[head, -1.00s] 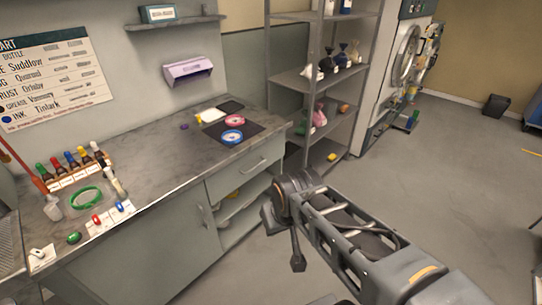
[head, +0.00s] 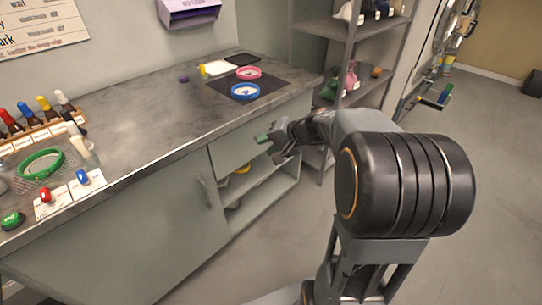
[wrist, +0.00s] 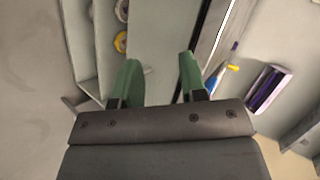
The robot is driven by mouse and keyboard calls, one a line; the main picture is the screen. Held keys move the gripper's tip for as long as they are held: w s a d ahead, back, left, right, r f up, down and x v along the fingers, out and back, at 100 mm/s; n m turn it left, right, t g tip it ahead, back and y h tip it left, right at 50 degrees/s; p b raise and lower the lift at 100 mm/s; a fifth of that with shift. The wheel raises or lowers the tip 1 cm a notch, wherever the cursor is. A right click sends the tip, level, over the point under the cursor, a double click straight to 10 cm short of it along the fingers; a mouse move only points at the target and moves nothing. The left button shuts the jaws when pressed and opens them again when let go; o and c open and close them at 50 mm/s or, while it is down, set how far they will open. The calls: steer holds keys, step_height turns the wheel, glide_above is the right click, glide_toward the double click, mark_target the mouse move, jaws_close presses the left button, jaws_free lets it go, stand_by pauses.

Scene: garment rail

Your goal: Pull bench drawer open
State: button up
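The bench drawer (head: 235,147) is the grey-green front under the right part of the worktop. It looks shut, flush with the bench front. My gripper (head: 268,147) is in front of the drawer's right part and hides the handle in the head view. In the wrist view my gripper (wrist: 160,82) has its two green fingers spread apart, with the pale drawer front (wrist: 158,35) beyond them. A thin dark strip shows beside the right finger; I cannot tell whether it is the handle. Nothing is seen held between the fingers.
The worktop (head: 150,110) holds a blue ring dish (head: 245,91), a pink one (head: 248,72) and bottles at left. Open shelves (head: 262,200) lie below the drawer. A shelf rack (head: 345,60) stands close on the right. Floor in front is clear.

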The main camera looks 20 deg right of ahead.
steer(key=w+d+f+m+t+h+b, duration=0.1)
steer(key=w+d+f+m+t+b, duration=0.2)
steer(key=w+d+f+t+b, duration=0.25)
steer(key=w+d+f+m+t+b, duration=0.2)
steer(key=w+d+f+m+b, duration=0.15)
steer(key=d+f, duration=0.45)
steer(key=shift+n+g, duration=0.25)
steer(key=x, duration=0.4)
steer(key=r+b+x, duration=0.1)
steer(key=x, duration=0.3)
steer(key=w+d+b+x, duration=0.1)
steer(key=x, duration=0.4)
steer(key=shift+r, duration=0.25)
steer(key=shift+c, duration=0.4)
jaws_close()
